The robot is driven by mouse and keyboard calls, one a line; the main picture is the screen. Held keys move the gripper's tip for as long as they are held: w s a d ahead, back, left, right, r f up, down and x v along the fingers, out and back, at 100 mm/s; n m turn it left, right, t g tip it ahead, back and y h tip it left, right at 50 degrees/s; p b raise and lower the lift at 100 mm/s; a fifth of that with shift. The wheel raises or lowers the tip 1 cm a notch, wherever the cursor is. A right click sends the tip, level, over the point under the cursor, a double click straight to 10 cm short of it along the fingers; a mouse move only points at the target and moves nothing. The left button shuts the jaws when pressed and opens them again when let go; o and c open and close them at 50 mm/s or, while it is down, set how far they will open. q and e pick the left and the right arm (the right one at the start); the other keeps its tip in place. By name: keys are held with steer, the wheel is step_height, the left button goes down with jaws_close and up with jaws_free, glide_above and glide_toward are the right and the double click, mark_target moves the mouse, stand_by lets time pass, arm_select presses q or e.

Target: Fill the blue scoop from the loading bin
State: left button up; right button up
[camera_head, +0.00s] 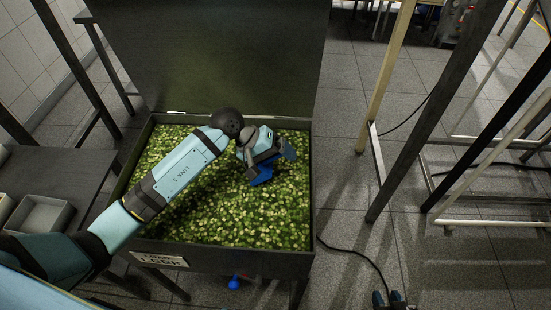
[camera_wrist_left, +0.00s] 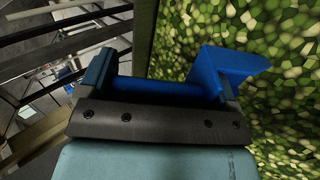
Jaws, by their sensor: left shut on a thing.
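The loading bin (camera_head: 312,190) is a dark box full of green and yellowish chopped pieces (camera_head: 215,218), with a label on its front. My left arm reaches over it from the left. My left gripper (camera_head: 266,165) is shut on the blue scoop (camera_head: 262,177), above the right-centre of the contents. In the left wrist view the fingers (camera_wrist_left: 160,88) clasp the scoop's bar-like handle, and its angular blue body (camera_wrist_left: 228,68) points right, over the pieces. How much the scoop holds is hidden. My right gripper (camera_head: 386,300) shows only its tips at the bottom edge, apart and empty.
A dark upright panel (camera_head: 205,50) stands behind the bin. A dark table with grey trays (camera_head: 38,218) is at left. Metal frame posts (camera_head: 435,110) stand at right. A black cable (camera_head: 360,258) lies on the floor. A small blue object (camera_head: 234,283) is below the bin.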

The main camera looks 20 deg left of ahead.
arm_select(q)
steer(key=shift+f+b, duration=0.25)
steer(key=shift+b, duration=0.25)
steer(key=shift+f+b, duration=0.2)
steer(key=shift+b, duration=0.25)
stand_by(0.5)
steer(key=shift+s+a+f+b, duration=0.1)
steer(key=shift+a+b, duration=0.2)
steer(key=shift+b, duration=1)
stand_by(0.7)
stand_by(0.4)
